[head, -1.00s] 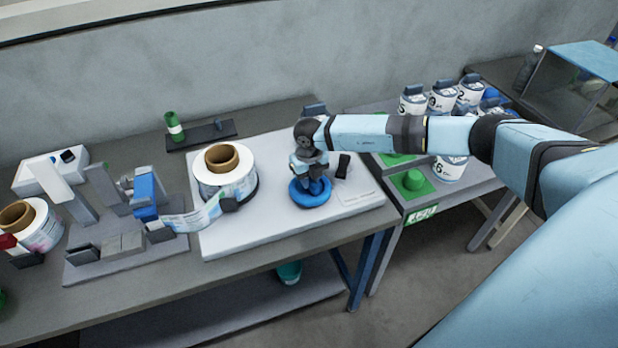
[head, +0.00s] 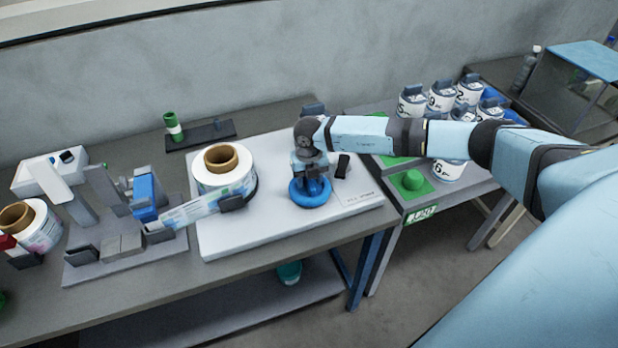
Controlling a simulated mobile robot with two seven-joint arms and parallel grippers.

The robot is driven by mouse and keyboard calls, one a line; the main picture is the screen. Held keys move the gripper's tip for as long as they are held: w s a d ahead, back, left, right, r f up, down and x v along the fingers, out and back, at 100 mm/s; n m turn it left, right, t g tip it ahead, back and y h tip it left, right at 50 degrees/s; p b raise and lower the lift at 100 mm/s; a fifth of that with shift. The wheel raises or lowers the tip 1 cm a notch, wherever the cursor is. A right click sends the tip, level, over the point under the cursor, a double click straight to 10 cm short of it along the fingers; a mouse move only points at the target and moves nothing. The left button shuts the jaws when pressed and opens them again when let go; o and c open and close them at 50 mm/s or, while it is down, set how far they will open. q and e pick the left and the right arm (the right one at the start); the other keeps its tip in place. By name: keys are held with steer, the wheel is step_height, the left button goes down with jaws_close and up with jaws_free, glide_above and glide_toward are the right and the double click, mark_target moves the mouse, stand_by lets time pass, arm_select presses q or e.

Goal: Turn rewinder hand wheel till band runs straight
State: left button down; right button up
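The blue rewinder hand wheel (head: 310,194) lies on the white rewinder base (head: 235,238). My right gripper (head: 309,180) points down onto the wheel from above; its fingers are small and partly hidden, so I cannot tell how far they are closed. The printed label band (head: 190,212) runs from the labeller block (head: 108,250) on the left to the rewinder reel (head: 226,186) with its brown core. The band looks flat and fairly straight, sloping up to the right. My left gripper is not in view.
A supply reel (head: 38,238) stands at the far left. A green-and-white bottle (head: 173,127) stands on a dark tray behind the reel.

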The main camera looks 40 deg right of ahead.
steer(key=shift+r, duration=0.1)
step_height(320, 180, up, 14)
steer(key=b, duration=0.2)
steer(key=shift+f, duration=0.2)
stand_by(0.5)
